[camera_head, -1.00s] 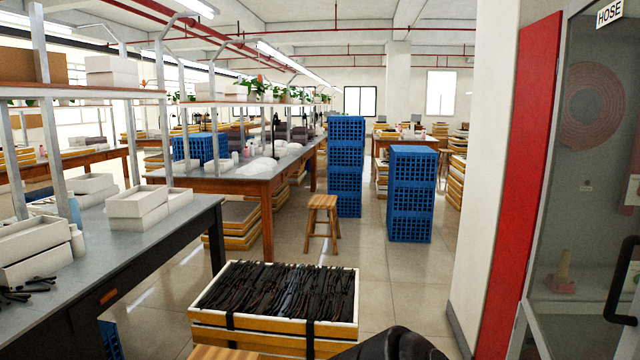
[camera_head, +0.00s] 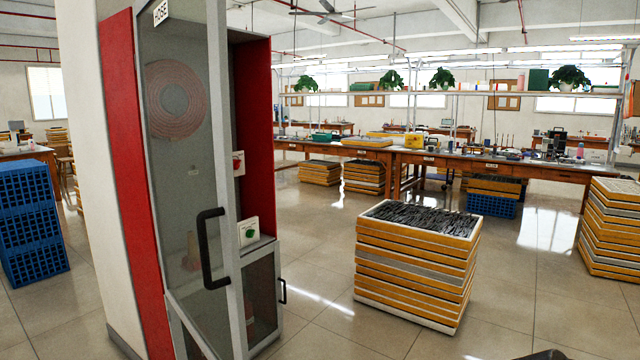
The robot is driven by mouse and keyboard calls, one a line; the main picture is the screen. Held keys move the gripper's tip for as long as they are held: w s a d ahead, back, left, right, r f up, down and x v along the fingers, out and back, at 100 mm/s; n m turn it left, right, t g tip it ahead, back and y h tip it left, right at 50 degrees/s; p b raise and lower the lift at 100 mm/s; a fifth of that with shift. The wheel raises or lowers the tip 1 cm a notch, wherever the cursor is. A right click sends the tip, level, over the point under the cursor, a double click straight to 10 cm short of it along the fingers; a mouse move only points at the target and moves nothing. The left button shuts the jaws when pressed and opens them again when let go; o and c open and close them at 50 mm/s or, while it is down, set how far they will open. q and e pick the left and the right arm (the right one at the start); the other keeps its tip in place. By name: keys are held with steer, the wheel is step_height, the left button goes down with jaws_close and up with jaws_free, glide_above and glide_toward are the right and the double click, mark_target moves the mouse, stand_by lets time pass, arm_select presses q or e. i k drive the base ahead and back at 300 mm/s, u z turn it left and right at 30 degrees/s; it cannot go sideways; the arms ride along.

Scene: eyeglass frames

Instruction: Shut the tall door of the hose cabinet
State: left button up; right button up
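The hose cabinet (camera_head: 130,190) stands at the left, with red sides. Its tall glass door (camera_head: 180,150), labelled HOSE, stands open, swung out toward me. A black bar handle (camera_head: 208,248) is on the door near its free right edge. A gap between that edge and the cabinet's red right inner wall (camera_head: 253,140) shows part of the inside. A coiled hose (camera_head: 175,100) shows through the glass. A lower glazed door (camera_head: 260,297) with a small black handle is below and appears shut. Neither gripper is in view; only a dark piece, probably of my arm, shows at the bottom right.
A stack of yellow-edged trays (camera_head: 412,275) with dark frames on top stands right of the cabinet, with another stack (camera_head: 612,228) at the far right. Blue crates (camera_head: 30,220) stand left. Long workbenches (camera_head: 455,160) line the back. The floor (camera_head: 310,270) between cabinet and trays is clear.

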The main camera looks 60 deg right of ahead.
mark_target(216, 10)
steer(key=z, duration=1.15)
steer(key=i, duration=1.5)
